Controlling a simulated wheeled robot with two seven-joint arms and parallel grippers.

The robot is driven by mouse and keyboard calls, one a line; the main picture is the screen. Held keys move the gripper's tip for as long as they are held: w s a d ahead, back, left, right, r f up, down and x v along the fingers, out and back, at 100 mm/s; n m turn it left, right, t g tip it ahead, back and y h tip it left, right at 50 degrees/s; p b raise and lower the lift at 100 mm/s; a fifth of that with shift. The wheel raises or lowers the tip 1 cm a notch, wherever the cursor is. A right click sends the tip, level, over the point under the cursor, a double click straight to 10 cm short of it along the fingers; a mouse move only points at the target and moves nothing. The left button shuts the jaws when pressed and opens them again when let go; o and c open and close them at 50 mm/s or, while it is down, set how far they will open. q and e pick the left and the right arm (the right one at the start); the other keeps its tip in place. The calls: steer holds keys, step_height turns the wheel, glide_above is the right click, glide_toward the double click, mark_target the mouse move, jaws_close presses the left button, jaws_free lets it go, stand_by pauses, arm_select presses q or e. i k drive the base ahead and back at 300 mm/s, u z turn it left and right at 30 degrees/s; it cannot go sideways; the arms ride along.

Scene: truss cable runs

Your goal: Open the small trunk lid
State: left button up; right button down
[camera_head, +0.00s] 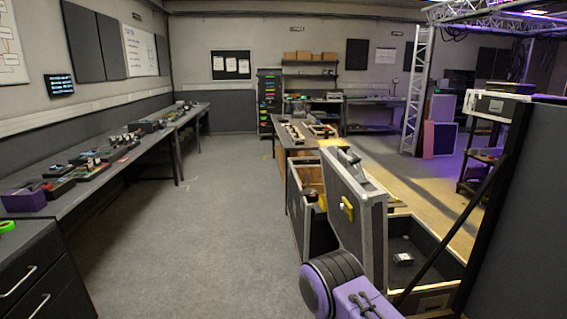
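A grey panel-like case part (358,215) with metal edges, a handle on top and a yellow latch (347,208) stands upright, slightly tilted, right of centre. It looks like a raised trunk lid, but its hinge is hidden. To its right is an open trunk (440,262) with a dark interior and a small pale item (403,259) on its floor. A purple and black link of my own arm covers the bottom centre and hides the near part of the trunk. Neither gripper shows.
A tall dark panel (520,215) with a diagonal black strut (455,235) blocks the right side. Behind the grey part, a wooden-topped bench (330,140) runs back. A long workbench (60,205) with many small items lines the left wall. The grey floor (215,210) between is clear.

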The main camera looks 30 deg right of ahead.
mark_target(360, 229)
steer(key=u, duration=0.05)
steer(key=i, duration=0.8)
steer(key=z, duration=0.8)
steer(key=i, duration=0.9)
steer(key=z, duration=0.95)
